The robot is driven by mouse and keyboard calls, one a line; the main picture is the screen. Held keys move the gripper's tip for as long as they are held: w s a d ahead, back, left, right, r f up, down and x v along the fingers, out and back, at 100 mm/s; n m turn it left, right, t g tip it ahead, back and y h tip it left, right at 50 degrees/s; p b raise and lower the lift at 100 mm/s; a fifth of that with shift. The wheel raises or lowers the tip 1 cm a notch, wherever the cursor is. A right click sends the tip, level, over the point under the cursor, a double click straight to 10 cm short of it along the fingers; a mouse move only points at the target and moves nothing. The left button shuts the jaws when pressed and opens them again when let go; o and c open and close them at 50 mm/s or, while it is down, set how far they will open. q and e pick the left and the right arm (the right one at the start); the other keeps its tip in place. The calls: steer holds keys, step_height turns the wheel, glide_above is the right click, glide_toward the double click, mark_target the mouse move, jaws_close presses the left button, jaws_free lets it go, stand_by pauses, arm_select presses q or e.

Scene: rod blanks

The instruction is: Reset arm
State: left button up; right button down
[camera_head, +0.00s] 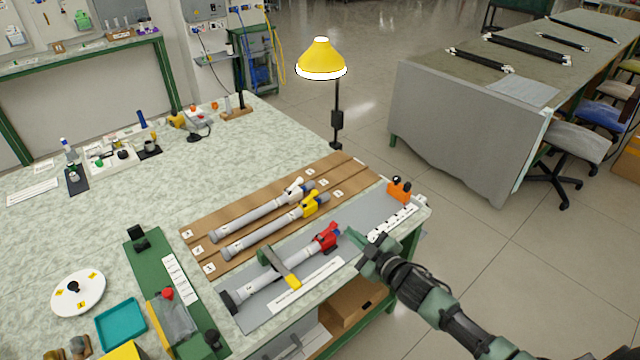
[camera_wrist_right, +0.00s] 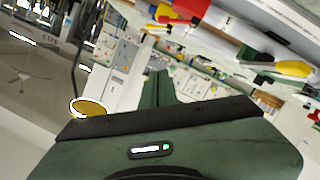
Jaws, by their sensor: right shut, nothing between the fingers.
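My right gripper (camera_head: 354,240) is at the near right edge of the workbench, just right of the red-ended rod, and holds nothing. In the right wrist view its fingers (camera_wrist_right: 157,90) are together. The rod with the red end (camera_head: 326,238) lies on a grey plate (camera_head: 350,222), under a clamp bar with a yellow handle (camera_head: 292,281). The rods with a white end (camera_head: 296,189) and a yellow end (camera_head: 313,205) lie behind it on a brown board (camera_head: 212,218). My left gripper does not show.
An orange block (camera_head: 399,191) sits at the plate's far right end. A green fixture (camera_head: 150,265), a teal tray (camera_head: 121,323) and a white disc (camera_head: 78,293) are at the left.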

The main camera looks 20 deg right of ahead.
steer(key=s+d+f+m+g+h+b, duration=0.1)
steer(key=s+f+g, duration=0.1)
steer(key=s+f, duration=0.6)
steer(key=s+f+m+g+h+b, duration=0.1)
steer(key=s+f+m+g, duration=0.15)
steer(key=f, duration=0.95)
steer(key=s+d+f+m+g+h, duration=0.1)
steer(key=s+f+g, duration=0.1)
steer(key=s+f, duration=0.6)
steer(key=s+a+f+g, duration=0.2)
steer(key=s+f, duration=0.4)
steer(key=s, duration=0.5)
steer(key=s+a+f+m+g+b, duration=0.1)
steer(key=s+a+f+g, duration=0.2)
steer(key=s+f, duration=0.4)
steer(key=s+a+f+m+g+b, duration=0.1)
steer(key=s+f, duration=0.6)
steer(key=s, duration=0.8)
steer(key=shift+a+g, duration=0.85)
steer(key=shift+a, duration=0.05)
steer(key=shift+w+m, duration=0.1)
steer(key=shift+m, duration=0.15)
